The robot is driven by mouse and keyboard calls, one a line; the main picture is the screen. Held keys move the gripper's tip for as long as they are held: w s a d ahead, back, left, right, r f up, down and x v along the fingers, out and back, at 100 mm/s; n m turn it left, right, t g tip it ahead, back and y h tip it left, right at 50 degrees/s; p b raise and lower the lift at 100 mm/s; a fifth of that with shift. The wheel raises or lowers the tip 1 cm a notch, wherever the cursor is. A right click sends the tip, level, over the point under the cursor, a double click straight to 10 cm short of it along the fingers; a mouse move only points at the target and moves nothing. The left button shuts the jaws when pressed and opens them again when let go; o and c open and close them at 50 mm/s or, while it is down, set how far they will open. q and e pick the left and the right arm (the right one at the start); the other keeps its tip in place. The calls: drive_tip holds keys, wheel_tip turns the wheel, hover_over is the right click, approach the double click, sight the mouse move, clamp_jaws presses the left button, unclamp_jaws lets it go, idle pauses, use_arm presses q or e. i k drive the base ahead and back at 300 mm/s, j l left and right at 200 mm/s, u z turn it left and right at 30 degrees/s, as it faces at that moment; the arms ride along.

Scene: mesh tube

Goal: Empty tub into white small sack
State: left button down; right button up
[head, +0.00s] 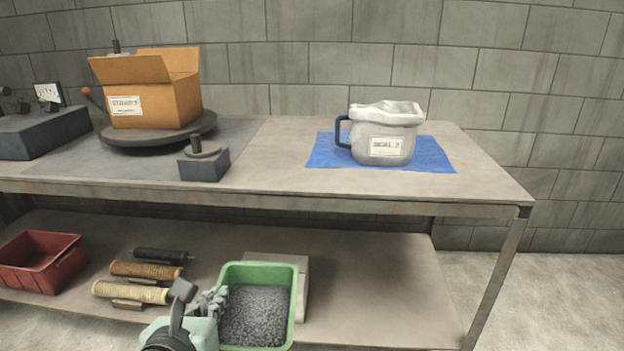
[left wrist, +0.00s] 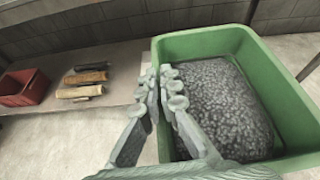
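The green tub (head: 291,310), full of dark grey granules, is in front of the lower shelf in the head view and fills the right of the left wrist view (left wrist: 262,78). It looks nearly level. My left gripper (head: 214,304) is at its left wall; in the left wrist view its fingers (left wrist: 160,90) straddle that wall and look closed on it. The white small sack (head: 384,133) stands upright on the table. Its wide top is folded outward, it has a label, and a dark blue handle shows on its left. My right gripper is not in view.
A blue sheet (head: 330,157) lies under the sack on the table (head: 270,165). An open cardboard box (head: 175,103) on a round dark stand and a small grey block (head: 204,166) are left. Below are a red bin (head: 70,262), several rolls (head: 145,270) and a pale block (head: 300,268).

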sight(384, 134)
drive_tip(key=l+z, duration=0.15)
drive_tip(key=l, duration=0.25)
drive_tip(key=i+l+z, duration=0.1)
drive_tip(key=l, duration=0.35)
drive_tip(key=l+z, duration=0.15)
drive_tip(key=l, duration=0.25)
drive_tip(key=i+l+z, duration=0.15)
drive_tip(key=l, duration=0.25)
drive_tip(key=i+l+z, duration=0.1)
drive_tip(key=l, duration=0.3)
